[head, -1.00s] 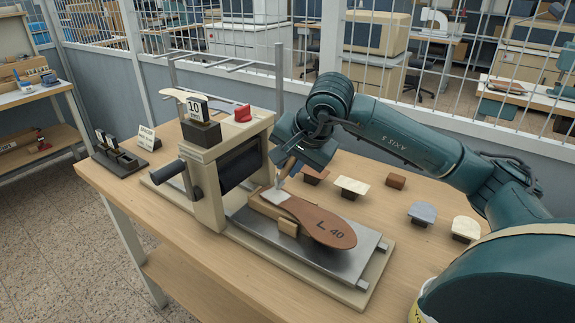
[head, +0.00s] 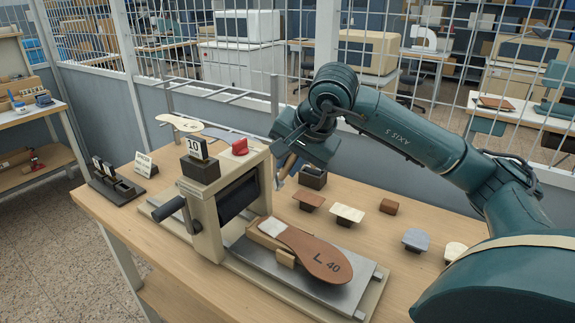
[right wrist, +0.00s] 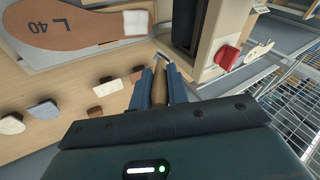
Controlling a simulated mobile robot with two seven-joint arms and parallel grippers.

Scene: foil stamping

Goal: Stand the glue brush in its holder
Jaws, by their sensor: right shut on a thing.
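My right gripper (head: 287,167) is shut on the glue brush and holds it above the table, behind the press bed. In the right wrist view the brush's wooden handle (right wrist: 159,88) lies between the two blue fingers (right wrist: 159,72). The brush head is mostly hidden in the head view. A dark open-topped box (head: 313,179), which looks like the holder, stands on the table just right of the gripper; the brush is apart from it. A brown insole (head: 315,250) marked L 40 lies on the press bed, with a pale patch (head: 272,228) at its narrow end. My left gripper is not in view.
The stamping press (head: 222,195) with a red knob (head: 240,146) stands left of the gripper. Several small blocks, including a brown one (head: 308,201) and a white-topped one (head: 347,214), stand right of the bed. A wire fence runs behind the table.

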